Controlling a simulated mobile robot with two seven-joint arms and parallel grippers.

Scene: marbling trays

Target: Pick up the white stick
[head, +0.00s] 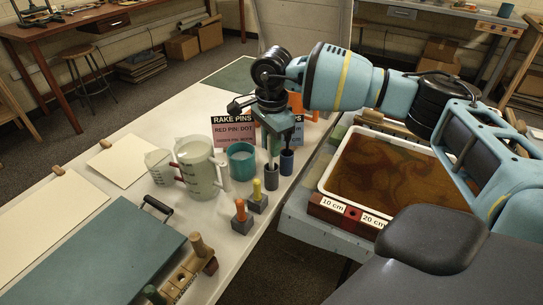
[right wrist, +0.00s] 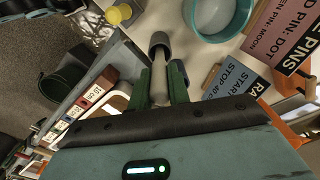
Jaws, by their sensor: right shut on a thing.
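My right gripper (head: 271,150) points down over a small grey holder (head: 271,175) on the white table. In the right wrist view its two green fingers (right wrist: 161,92) are close together, shut on a thin pale piece, which I take to be the white stick. The grey holder (right wrist: 160,42) lies just beyond the fingertips in the wrist view. I cannot tell whether the stick is still inside it. My left gripper is not in view.
A blue holder (head: 287,162) stands close to the right of the grey one. A teal cup (head: 242,161), measuring jugs (head: 198,170) and a rake pins sign (head: 231,131) are near. A marbling tray (head: 328,178) is right.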

